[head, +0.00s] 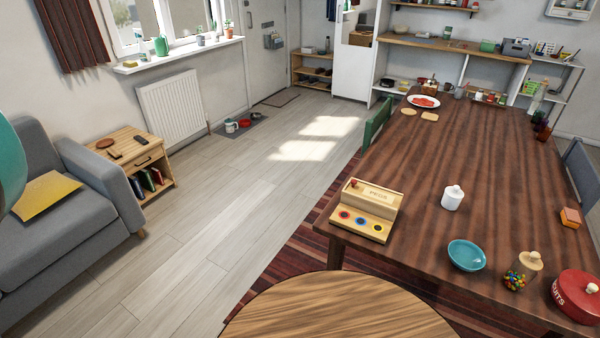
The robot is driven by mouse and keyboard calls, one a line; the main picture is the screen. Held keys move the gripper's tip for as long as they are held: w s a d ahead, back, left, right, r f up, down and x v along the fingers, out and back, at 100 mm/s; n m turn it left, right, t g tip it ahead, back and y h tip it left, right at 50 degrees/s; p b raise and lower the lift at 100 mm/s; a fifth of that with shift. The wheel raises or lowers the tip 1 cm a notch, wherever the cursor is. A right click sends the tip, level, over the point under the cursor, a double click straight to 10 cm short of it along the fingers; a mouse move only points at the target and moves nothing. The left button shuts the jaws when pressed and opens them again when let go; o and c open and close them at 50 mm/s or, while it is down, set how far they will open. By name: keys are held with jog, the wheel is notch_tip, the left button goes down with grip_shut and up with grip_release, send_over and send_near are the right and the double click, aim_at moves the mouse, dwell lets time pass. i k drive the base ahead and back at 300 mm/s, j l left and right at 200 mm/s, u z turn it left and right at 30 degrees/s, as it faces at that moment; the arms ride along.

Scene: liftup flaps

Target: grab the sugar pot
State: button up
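A small white lidded pot with a knob on top (452,198), which looks like the sugar pot, stands upright on the long dark wooden table (420,165). It is right of the wooden PEGS box and behind the teal bowl, apart from both. Its lid is on. No handle can be made out. My gripper is not in view.
The wooden PEGS box (370,203) is near the table's left edge. A teal bowl (466,255), a jar of coloured sweets (521,272) and a red biscuit tin (578,296) line the near side. A round wooden top (340,308) lies in front. Floor (215,210) is clear at left.

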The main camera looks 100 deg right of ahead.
aim_at(449, 204)
jog(key=z, duration=5)
